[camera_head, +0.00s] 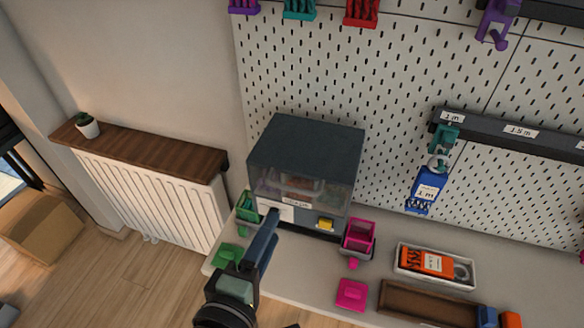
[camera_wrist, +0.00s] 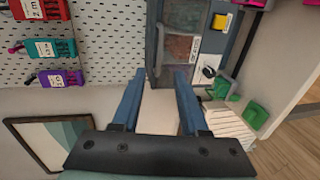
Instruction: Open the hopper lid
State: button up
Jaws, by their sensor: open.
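The hopper (camera_head: 342,193) is a dark grey box with a clear front on the bench against the pegboard. Its flat dark lid (camera_head: 308,142) lies over the top and looks closed. A white label and a yellow button (camera_head: 325,224) are on its front. My gripper (camera_head: 271,214) is in front of the hopper's lower left, below lid height in the picture; the gap to the hopper cannot be told. In the wrist view my gripper (camera_wrist: 160,76) has its two blue fingers apart with nothing between them. The hopper (camera_wrist: 182,48) lies beyond the fingertips there, turned sideways.
Green bin (camera_head: 248,206) and pink bin (camera_head: 359,238) flank the hopper. A white tray (camera_head: 470,284) with an orange pack and a brown tray (camera_head: 425,304) lie to the right on the bench. A radiator with a wooden shelf (camera_head: 140,146) stands left. A blue pack (camera_head: 427,186) hangs on the pegboard.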

aim_at(293, 191)
jog(key=p+x, duration=0.1)
jog(key=x, duration=1.1)
jog(key=shift+w+d+f+p, duration=0.1)
jog(key=shift+w+d+p, duration=0.05)
jog(key=shift+w+p, duration=0.15)
jog(key=shift+s, duration=0.1)
grip_shut()
dwell(0.8)
